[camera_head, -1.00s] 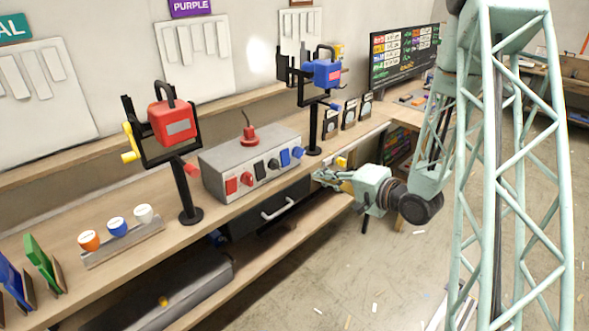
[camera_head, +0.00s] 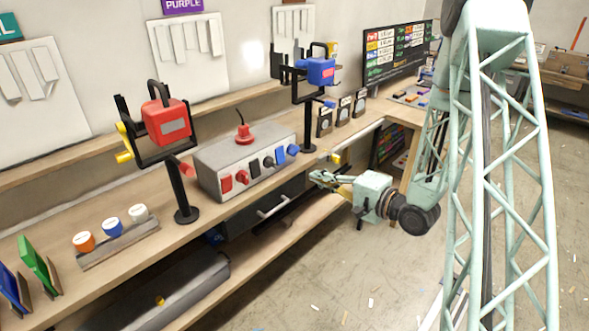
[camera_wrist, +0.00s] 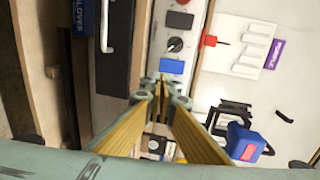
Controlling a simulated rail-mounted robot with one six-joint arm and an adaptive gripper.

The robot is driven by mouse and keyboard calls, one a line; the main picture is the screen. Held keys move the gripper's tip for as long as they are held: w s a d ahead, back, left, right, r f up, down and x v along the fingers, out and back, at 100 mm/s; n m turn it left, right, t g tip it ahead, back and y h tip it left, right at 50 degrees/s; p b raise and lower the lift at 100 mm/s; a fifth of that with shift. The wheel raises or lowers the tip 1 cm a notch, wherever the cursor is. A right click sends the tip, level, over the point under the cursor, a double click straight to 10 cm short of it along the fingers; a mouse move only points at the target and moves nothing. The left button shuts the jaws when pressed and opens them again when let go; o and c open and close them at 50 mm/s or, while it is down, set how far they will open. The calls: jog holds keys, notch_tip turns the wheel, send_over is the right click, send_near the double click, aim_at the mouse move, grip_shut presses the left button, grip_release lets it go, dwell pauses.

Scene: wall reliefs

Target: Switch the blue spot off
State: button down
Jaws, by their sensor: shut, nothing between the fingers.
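The blue spot (camera_head: 321,71) sits on a black yoke and stand at the back of the bench; it also shows at the lower right of the wrist view (camera_wrist: 243,142). The grey control box (camera_head: 212,157) has red controls at its left, a black switch (camera_head: 281,169), a dark knob (camera_head: 268,162) and blue controls (camera_head: 280,155) at its right. In the wrist view a blue rocker (camera_wrist: 172,66) lies just beyond my fingertips, beside the black knob (camera_wrist: 175,44). My gripper (camera_head: 314,175) is shut and empty, in front of the bench, apart from the box.
A red spot (camera_head: 167,122) stands left of the box. A drawer with a handle (camera_head: 273,206) is under the benchtop. Several framed dials (camera_head: 342,111) stand right of the blue spot's stand. The floor in front is mostly clear.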

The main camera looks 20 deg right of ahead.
jog(key=shift+w+a, duration=0.1)
jog(key=shift+w, duration=0.05)
jog(key=b+x, duration=0.2)
jog(key=x, duration=1.1)
jog(key=shift+w+a+b, duration=0.15)
jog(key=shift+w+b, duration=0.1)
jog(key=shift+b, duration=0.1)
dwell(0.4)
jog(key=shift+w+a+f+p, duration=0.3)
jog(key=shift+w, duration=0.25)
jog(key=shift+s, duration=0.1)
jog(key=shift+d, duration=0.1)
jog(key=s+d+f, duration=0.2)
jog(key=s+d, duration=0.5)
jog(key=s, duration=0.4)
jog(key=shift+s+p, duration=0.4)
jog(key=shift+p, duration=0.05)
